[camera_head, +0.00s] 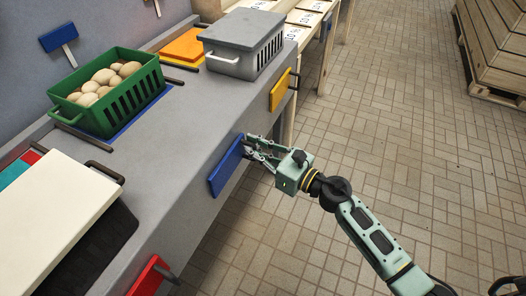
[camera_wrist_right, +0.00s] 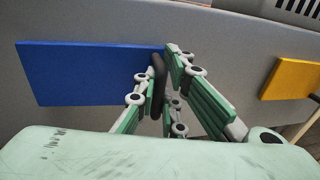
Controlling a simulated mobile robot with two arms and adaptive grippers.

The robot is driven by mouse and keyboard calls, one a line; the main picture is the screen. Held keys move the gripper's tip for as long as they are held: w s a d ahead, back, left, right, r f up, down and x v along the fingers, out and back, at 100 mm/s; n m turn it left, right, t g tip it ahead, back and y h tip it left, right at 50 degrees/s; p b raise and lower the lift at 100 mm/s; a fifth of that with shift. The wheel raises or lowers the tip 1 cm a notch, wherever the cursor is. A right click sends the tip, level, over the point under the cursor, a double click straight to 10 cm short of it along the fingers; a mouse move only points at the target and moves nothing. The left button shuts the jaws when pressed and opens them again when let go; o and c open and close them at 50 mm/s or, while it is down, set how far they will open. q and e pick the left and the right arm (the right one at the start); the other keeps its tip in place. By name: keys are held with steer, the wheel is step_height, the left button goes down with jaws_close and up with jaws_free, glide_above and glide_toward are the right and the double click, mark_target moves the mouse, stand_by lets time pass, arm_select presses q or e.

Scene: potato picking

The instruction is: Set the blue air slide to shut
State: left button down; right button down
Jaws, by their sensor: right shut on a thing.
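The blue air slide (camera_head: 226,168) is a flat blue plate on the front face of the grey counter. In the right wrist view the blue plate (camera_wrist_right: 88,72) spans the left side, with a dark handle (camera_wrist_right: 157,82) at its right end. My right gripper (camera_head: 250,148) is at the right end of the plate. In the wrist view its green fingers (camera_wrist_right: 165,85) are closed around the dark handle. The fingers hide part of the handle. My left gripper is not in view.
A yellow slide (camera_head: 280,90) and a red slide (camera_head: 150,276) are on the same counter front. A green crate of potatoes (camera_head: 108,92), a grey lidded crate (camera_head: 243,44) and a cream lid (camera_head: 56,210) are on top. The tiled floor at right is clear up to a wooden crate (camera_head: 497,45).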

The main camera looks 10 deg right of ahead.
steer(key=c, duration=2.4)
jaws_free()
steer(key=shift+a, duration=0.1)
steer(key=o, duration=0.6)
steer(key=shift+c, duration=0.2)
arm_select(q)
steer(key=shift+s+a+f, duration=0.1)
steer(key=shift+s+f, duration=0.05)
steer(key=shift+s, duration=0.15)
arm_select(e)
steer(key=shift+s+d+f, duration=0.1)
steer(key=shift+s+d, duration=0.2)
steer(key=shift+d, duration=0.05)
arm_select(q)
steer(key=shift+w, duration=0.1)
arm_select(e)
steer(key=v, duration=1.1)
